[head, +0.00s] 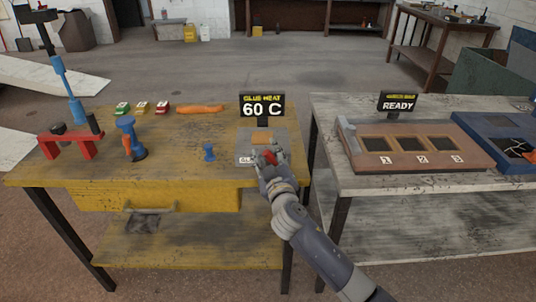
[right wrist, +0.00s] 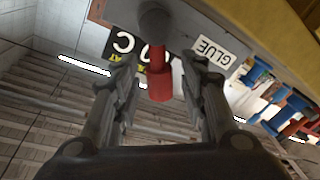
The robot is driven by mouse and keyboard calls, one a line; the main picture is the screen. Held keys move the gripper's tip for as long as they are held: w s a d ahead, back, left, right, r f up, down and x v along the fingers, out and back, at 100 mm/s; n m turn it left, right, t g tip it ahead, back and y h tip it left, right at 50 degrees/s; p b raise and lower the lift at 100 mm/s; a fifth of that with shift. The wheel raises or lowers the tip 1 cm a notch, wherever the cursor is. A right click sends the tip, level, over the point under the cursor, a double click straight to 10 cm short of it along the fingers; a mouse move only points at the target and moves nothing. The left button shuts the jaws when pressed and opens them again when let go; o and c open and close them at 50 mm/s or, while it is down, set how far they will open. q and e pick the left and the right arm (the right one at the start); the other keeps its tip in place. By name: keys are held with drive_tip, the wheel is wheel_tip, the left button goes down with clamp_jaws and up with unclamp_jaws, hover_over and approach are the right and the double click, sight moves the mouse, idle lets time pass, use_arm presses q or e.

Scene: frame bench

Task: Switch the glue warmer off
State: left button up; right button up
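The glue warmer (head: 280,136) is a grey plate-like unit at the right end of the yellow bench, with a tan patch on top. Its black sign (head: 262,107) reads "GLUE HEAT 60 C". A red knob or lever (head: 270,157) shows at its front, partly hidden by my right gripper (head: 268,168). In the right wrist view, the red piece (right wrist: 160,85) stands between the parted fingers of my right gripper (right wrist: 160,100), with gaps visible on both sides. The white GLUE label (right wrist: 212,50) is behind it. My left gripper is not in view.
The yellow bench (head: 90,175) also holds a blue peg (head: 209,152), a blue tool (head: 128,135) and a red stand (head: 70,147). A second bench (head: 400,185) to the right carries a numbered tray (head: 418,172) and a READY sign (head: 398,103).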

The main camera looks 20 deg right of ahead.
clamp_jaws()
drive_tip(key=shift+a+p, duration=0.15)
drive_tip(key=shift+p, duration=0.2)
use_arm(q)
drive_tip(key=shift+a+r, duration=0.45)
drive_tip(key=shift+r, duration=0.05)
use_arm(e)
drive_tip(key=shift+a+f+n, duration=0.15)
drive_tip(key=shift+n, duration=0.55)
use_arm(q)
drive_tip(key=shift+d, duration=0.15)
use_arm(e)
unclamp_jaws()
drive_tip(key=s+a, duration=0.1)
drive_tip(key=s, duration=1.1)
